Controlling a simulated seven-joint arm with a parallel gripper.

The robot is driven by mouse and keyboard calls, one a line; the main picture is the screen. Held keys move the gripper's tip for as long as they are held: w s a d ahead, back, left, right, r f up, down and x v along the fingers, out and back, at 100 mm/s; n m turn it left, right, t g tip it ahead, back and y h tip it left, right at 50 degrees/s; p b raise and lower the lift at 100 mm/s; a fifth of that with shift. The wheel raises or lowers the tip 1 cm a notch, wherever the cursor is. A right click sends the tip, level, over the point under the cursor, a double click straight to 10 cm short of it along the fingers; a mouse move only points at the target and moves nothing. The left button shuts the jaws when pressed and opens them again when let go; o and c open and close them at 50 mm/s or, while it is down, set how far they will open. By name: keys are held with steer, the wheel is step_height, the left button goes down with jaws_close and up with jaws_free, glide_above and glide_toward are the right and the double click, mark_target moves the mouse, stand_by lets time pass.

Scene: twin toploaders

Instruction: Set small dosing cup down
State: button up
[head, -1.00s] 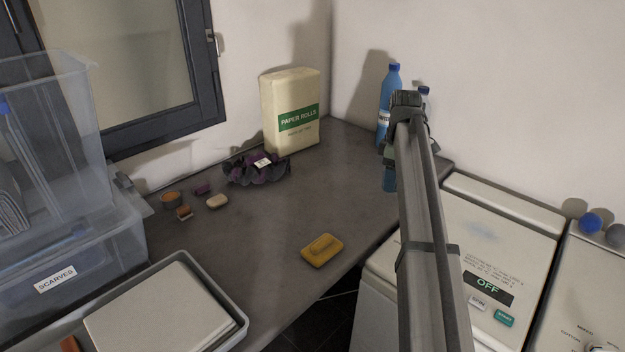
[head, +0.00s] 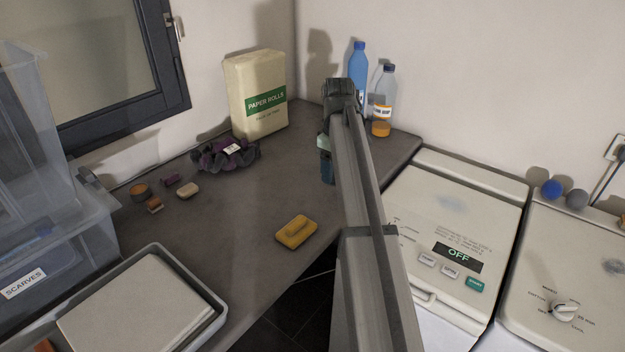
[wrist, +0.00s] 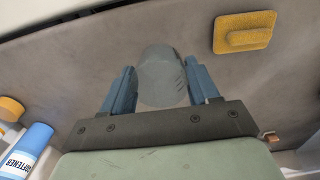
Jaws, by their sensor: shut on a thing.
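The small dosing cup (wrist: 162,82) is a clear, greyish cup between the blue fingers of my gripper (wrist: 160,70) in the wrist view. My gripper is shut on it. Dark grey counter surface shows around and beyond the cup; I cannot tell whether its base touches the counter. In the head view my gripper (head: 326,167) is over the right part of the counter (head: 235,220), in front of the bottles. The cup cannot be made out there.
A blue bottle (head: 357,75), a clear bottle (head: 385,90) and an orange round item (head: 381,129) stand in the back corner. A yellow sponge (head: 296,232) lies near the front edge. Paper rolls (head: 257,95) and a dark scrunchie (head: 225,155) are left. Bare counter lies between.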

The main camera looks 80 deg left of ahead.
steer(key=shift+f, duration=4.4)
steer(key=shift+f, duration=0.1)
steer(key=o, duration=1)
step_height(320, 180, up, 12)
steer(key=shift+r, duration=0.1)
